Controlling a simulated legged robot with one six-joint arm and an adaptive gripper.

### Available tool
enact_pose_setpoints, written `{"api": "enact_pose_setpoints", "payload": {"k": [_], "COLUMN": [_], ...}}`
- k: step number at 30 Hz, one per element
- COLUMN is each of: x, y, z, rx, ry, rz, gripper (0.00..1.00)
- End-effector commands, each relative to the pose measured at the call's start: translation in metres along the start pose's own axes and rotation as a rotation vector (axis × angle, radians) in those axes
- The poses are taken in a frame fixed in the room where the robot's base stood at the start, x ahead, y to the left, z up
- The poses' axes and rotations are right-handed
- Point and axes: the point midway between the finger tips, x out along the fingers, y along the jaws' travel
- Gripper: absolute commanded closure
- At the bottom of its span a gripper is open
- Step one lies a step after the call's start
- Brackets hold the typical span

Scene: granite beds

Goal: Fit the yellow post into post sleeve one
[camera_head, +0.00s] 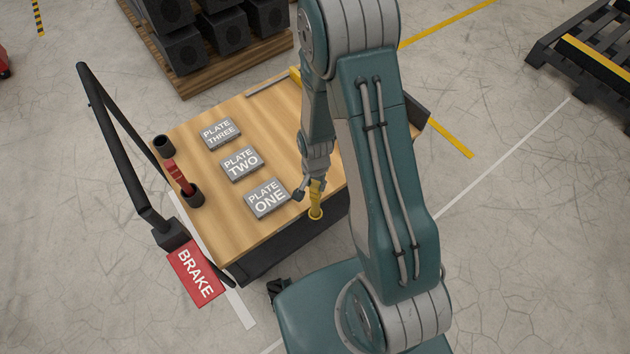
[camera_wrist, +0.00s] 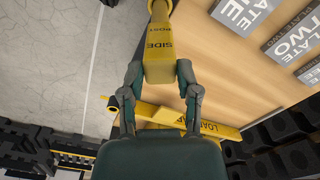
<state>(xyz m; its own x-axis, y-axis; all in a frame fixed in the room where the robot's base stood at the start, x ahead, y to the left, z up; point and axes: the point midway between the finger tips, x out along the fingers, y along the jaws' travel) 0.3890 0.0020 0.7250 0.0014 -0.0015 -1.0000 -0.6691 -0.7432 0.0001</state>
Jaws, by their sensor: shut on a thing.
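The yellow post (camera_head: 316,195) is in my gripper (camera_head: 313,180), at the cart's near right edge, right of the plate marked PLATE ONE (camera_head: 266,198). In the wrist view the post (camera_wrist: 160,45) reads SIDE POST and sits between the two fingers of my gripper (camera_wrist: 162,78), which is shut on it. A yellow ring (camera_head: 316,214) shows at the post's far end, beside the wooden top's edge. I cannot tell whether it belongs to the post or the cart. No sleeve is marked as post sleeve one; the post's tip is hidden.
The wooden cart top (camera_head: 225,228) also bears PLATE TWO (camera_head: 240,163) and PLATE THREE (camera_head: 220,132). Two black cylinders and a red piece (camera_head: 178,176) stand at its left edge. A red BRAKE sign (camera_head: 196,274) is at front left. A yellow bar (camera_wrist: 165,115) lies behind the fingers.

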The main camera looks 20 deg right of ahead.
Motion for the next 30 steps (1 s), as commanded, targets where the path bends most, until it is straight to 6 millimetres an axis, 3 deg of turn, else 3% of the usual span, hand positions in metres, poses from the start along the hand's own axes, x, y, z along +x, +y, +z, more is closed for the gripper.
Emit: {"api": "enact_pose_setpoints", "payload": {"k": [20, 21, 23, 30], "x": [0.013, 0.013, 0.012, 0.013], "y": [0.0, 0.0, 0.0, 0.0], "z": [0.0, 0.0, 0.0, 0.0], "rx": [0.0, 0.0, 0.0, 0.0], "ry": [0.0, 0.001, 0.001, 0.0], "rz": [0.0, -0.001, -0.001, 0.0], "gripper": [1.0, 0.44, 0.18, 0.18]}}
